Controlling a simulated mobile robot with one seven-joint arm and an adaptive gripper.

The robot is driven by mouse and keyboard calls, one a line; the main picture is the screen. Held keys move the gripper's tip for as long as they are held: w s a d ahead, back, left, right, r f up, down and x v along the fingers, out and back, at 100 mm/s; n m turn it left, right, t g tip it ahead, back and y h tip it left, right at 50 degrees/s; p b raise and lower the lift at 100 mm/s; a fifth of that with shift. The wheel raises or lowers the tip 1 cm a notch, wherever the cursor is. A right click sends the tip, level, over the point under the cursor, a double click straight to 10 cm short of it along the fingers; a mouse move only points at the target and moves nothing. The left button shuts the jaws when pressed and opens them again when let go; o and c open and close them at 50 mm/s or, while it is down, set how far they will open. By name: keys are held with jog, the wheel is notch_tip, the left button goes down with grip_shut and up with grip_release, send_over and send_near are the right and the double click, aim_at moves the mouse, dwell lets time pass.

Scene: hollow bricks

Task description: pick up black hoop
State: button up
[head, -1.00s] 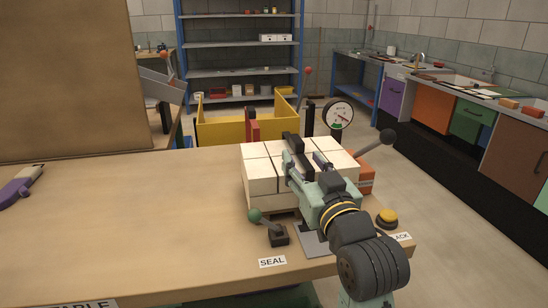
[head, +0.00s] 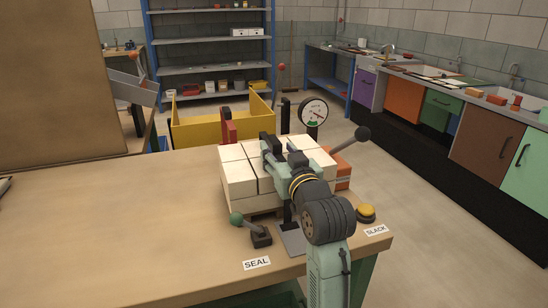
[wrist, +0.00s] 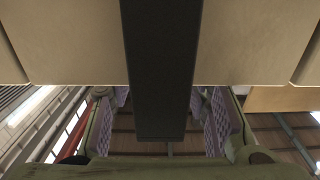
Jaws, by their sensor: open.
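A pale block of hollow bricks (head: 238,178) stands on the wooden table near its right end. My gripper (head: 283,152) is over the top of the bricks in the head view and hides part of them. In the wrist view a broad black band, which seems to be part of the black hoop (wrist: 160,60), runs down the middle in front of the pale bricks. My open gripper (wrist: 160,112) has a purple-padded finger on each side of it, with gaps visible at its lower end. The rest of the hoop is hidden or cannot be told apart in the head view.
A green-knobbed lever (head: 250,229) stands by the SEAL label (head: 256,263). A yellow button (head: 366,212) is by the SLACK label. A dial gauge (head: 313,111) and a black-knobbed lever (head: 351,141) stand behind. The left of the table (head: 110,220) is mostly clear.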

jog(key=shift+w+a, duration=0.15)
jog(key=shift+w, duration=0.25)
grip_shut()
dwell(0.4)
